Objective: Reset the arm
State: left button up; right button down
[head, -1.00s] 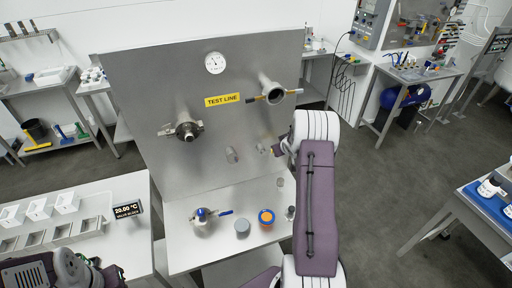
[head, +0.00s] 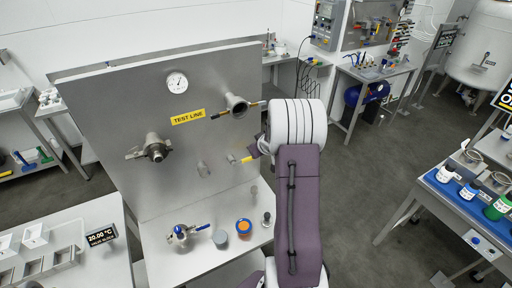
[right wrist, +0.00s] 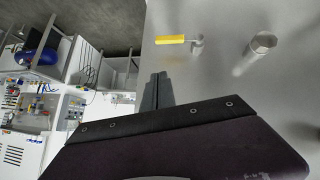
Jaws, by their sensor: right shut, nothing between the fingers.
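My right arm rises in front of the right side of the steel test panel (head: 110,110) in the head view. Its gripper is mostly hidden there behind the white and purple arm links. In the right wrist view my right gripper (right wrist: 158,88) has its dark fingers together with nothing between them. It stands apart from a yellow handle (right wrist: 171,39) and a pale metal cylinder (right wrist: 262,45). My left gripper is in neither current view.
The panel carries a gauge (head: 177,82), a left port (head: 155,150) and an upper right port (head: 237,104). A blue-handled valve (head: 182,235), a grey cup (head: 220,238) and an orange-topped jar (head: 243,227) stand below. Open floor (head: 365,190) lies right of my arm.

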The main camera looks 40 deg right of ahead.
pick_arm(q)
jog(key=shift+s+d+r, duration=0.1)
jog(key=shift+s+d, duration=0.05)
jog(key=shift+d, duration=0.1)
pick_arm(e)
jog(key=shift+s+d, duration=0.2)
pick_arm(q)
jog(key=shift+a, duration=0.15)
pick_arm(e)
jog(key=shift+w+a, duration=0.1)
